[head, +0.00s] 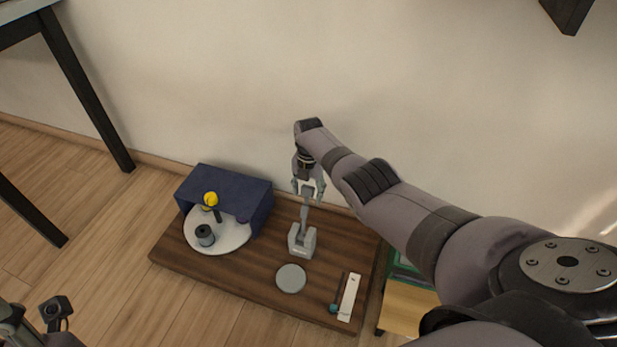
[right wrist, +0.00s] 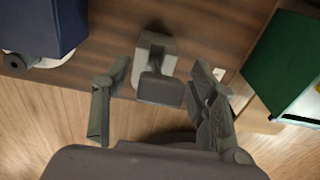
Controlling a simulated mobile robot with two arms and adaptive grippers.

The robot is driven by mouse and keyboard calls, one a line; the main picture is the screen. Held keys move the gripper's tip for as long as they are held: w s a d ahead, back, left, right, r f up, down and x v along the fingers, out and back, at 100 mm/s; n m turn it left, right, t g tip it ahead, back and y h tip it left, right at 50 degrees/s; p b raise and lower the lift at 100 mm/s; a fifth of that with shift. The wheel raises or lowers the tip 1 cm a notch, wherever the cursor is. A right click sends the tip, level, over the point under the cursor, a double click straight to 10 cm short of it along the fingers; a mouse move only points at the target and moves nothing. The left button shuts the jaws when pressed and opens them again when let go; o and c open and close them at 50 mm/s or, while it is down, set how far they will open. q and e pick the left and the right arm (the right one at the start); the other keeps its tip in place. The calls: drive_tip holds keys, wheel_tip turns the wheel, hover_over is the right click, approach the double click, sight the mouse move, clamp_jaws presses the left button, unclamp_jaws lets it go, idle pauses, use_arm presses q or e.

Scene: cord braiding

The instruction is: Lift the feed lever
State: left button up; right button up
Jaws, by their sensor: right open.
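The feed lever (head: 304,218) is a slim grey bar rising from a grey block base (head: 301,242) on the brown wooden board. It stands nearly upright. In the right wrist view the lever's dark grey end (right wrist: 160,89) faces the camera, with its base behind it. My right gripper (head: 309,191) is open around the lever's upper end. In the right wrist view the open fingers (right wrist: 158,100) stand one on each side of the lever, with gaps; contact is not visible. Part of my left arm shows at the lower left corner; its fingers cannot be made out.
A blue box (head: 225,186) with a white disc (head: 228,238), a dark spool (head: 205,235) and a yellow knob (head: 210,199) stands left of the lever on the board (head: 240,272). The wall is behind.

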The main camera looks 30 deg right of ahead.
drive_tip(key=r, duration=1.1)
drive_tip(key=shift+w+d+r, duration=0.15)
drive_tip(key=shift+d+r, duration=0.05)
drive_tip(key=shift+d, duration=0.05)
